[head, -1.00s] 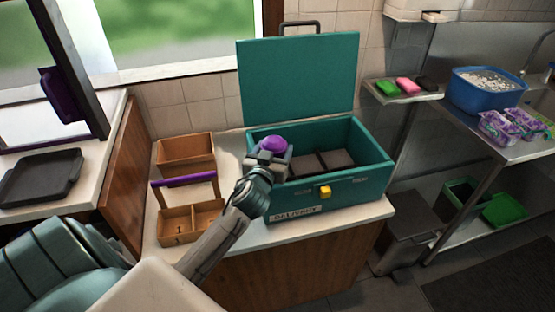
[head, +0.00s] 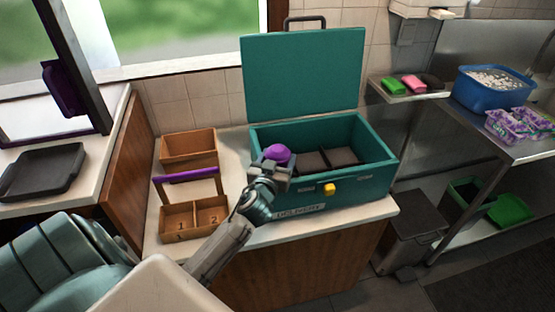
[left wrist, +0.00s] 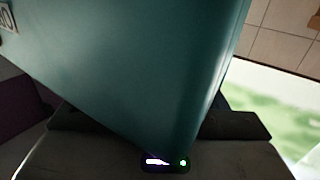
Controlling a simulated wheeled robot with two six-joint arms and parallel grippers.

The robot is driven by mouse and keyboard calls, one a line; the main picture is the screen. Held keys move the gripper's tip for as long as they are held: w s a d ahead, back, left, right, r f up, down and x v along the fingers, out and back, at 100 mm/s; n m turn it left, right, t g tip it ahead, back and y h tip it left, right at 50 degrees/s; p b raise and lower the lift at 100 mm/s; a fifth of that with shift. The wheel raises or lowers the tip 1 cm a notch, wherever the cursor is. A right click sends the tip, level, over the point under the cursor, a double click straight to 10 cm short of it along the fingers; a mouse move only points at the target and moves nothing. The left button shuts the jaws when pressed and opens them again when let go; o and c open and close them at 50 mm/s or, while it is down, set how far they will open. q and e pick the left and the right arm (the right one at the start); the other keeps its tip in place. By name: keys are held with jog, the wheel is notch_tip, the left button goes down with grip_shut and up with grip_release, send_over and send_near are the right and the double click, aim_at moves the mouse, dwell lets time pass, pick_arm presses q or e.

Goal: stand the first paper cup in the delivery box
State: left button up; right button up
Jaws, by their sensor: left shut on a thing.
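The teal delivery box (head: 360,186) stands on the counter with its lid (head: 305,75) raised and dark dividers inside. My left gripper (head: 272,168) is at the box's front left wall, shut on the first paper cup. Only the cup's rounded purple top (head: 277,153) shows, upright over the left end of the box; its lower part is hidden by the gripper and wall. I cannot tell whether it touches the floor of the box. In the left wrist view the teal box wall (left wrist: 120,70) fills the middle and hides the cup. My right gripper is not in view.
A wooden carrier (head: 188,145) with a purple handle (head: 187,176) and empty numbered slots stands left of the box. A dark tray (head: 42,172) lies far left. A blue tub (head: 494,83) and purple packets (head: 518,124) are at right. A yellow latch (head: 329,189) sticks out in front.

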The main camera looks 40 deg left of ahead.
pick_arm(q)
jog(key=o, duration=1.1)
jog(key=shift+f, duration=0.3)
jog(key=shift+r+p, duration=0.4)
jog(key=shift+p, duration=0.15)
jog(key=shift+r+p, duration=0.55)
jog(key=shift+p, duration=0.05)
jog(key=shift+s+d+f+b, duration=0.2)
jog(key=shift+s+f+b, duration=0.1)
jog(key=shift+s+b, duration=0.2)
jog(key=shift+s+d+f+b, duration=0.15)
jog(key=shift+s+f+b, duration=0.15)
jog(key=shift+s+b, duration=0.15)
jog(key=shift+r+b+v, duration=0.15)
jog(key=shift+b+v, duration=0.3)
jog(key=shift+v, duration=1.25)
jog(key=shift+r+b+v, duration=0.2)
jog(key=shift+b+v, duration=0.2)
jog(key=shift+v, duration=1.25)
jog(key=shift+r+b+v, duration=0.15)
jog(key=shift+b+v, duration=0.3)
jog(key=shift+v, duration=1.25)
